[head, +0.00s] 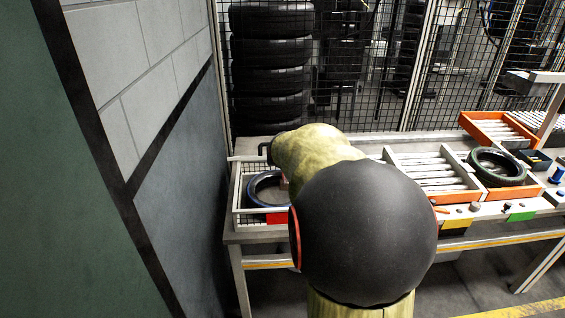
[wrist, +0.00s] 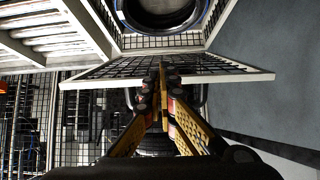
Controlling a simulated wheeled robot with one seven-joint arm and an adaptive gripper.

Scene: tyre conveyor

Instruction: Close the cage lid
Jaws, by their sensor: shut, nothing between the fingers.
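The cage (head: 236,205) is a white-framed mesh box at the left end of the table, with a dark blue-rimmed tyre (head: 262,187) inside. In the wrist view, the cage (wrist: 150,41) and tyre (wrist: 168,22) are at the top. The mesh lid (wrist: 225,68) stands open along one side of the cage, tilted, its white frame running across the picture. My gripper (wrist: 163,70) is shut and empty, its fingertips overlapping the middle of the lid; contact cannot be told. In the head view my arm hides most of the gripper and part of the cage.
A grey wall (head: 175,150) stands close to the left of the cage. A wire fence and stacked tyres (head: 270,65) are behind the table. Roller conveyors (head: 425,170) and an orange tray holding another tyre (head: 497,167) lie to the right.

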